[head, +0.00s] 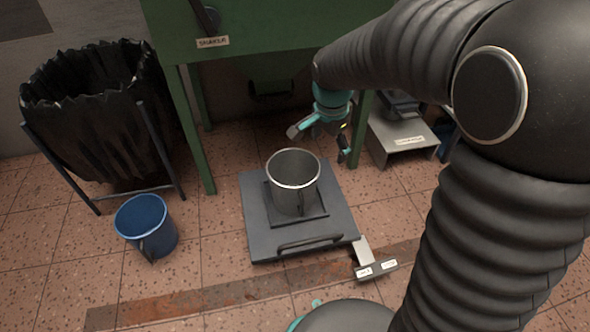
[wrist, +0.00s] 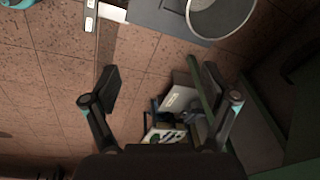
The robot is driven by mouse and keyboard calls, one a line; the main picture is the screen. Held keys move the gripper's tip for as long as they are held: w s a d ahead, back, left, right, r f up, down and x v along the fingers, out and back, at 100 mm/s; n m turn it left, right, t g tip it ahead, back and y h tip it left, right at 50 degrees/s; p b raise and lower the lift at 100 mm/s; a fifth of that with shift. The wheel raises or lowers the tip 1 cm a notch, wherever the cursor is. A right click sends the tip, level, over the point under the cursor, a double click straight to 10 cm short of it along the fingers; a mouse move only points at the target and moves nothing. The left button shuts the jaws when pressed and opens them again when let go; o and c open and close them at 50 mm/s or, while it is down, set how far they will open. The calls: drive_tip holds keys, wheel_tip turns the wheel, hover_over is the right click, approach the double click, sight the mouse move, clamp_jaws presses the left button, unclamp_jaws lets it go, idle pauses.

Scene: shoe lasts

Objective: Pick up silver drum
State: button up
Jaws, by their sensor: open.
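The silver drum (head: 293,190) is an open-topped metal cylinder with a handle on its front side. It stands upright on a dark square plate on a grey platform (head: 258,220) in the head view. My gripper (head: 318,143) is behind and to the right of the drum, apart from it, with its fingers spread and empty. In the wrist view the drum's rim (wrist: 244,30) shows at the top right, partly cut off by the frame edge. My gripper's two fingers (wrist: 160,88) stand wide apart there, with only floor and equipment visible beyond them.
A green machine (head: 260,35) labelled SHAKER stands behind, its legs near my gripper. A grey labelled stand (head: 405,140) is at the right. A blue bucket (head: 143,220) and a black bag in a frame (head: 100,130) are at the left.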

drive_tip(key=w+a+f+m+g+h+b, duration=0.1)
drive_tip(key=w+a+f+m, duration=0.2)
drive_tip(key=f, duration=0.5)
drive_tip(key=w+a+f+m+g, duration=0.1)
drive_tip(key=w+a+f+m, duration=0.15)
drive_tip(key=a+f, duration=0.4)
drive_tip(key=b, duration=0.1)
hover_over(300, 195)
drive_tip(key=shift+n, duration=0.35)
drive_tip(key=f, duration=0.8)
drive_tip(key=shift+w+a+f, duration=0.2)
drive_tip(key=shift+a+f, duration=0.15)
drive_tip(key=shift+s+d+f+b, duration=0.1)
drive_tip(key=shift+d+f+b, duration=0.1)
drive_tip(key=shift+f, duration=1.4)
drive_tip(key=shift+s+d+f+b, duration=0.1)
drive_tip(key=shift+d+f+b, duration=0.05)
drive_tip(key=shift+f, duration=1.4)
drive_tip(key=c, duration=1.6)
clamp_jaws()
drive_tip(key=shift+r, duration=0.2)
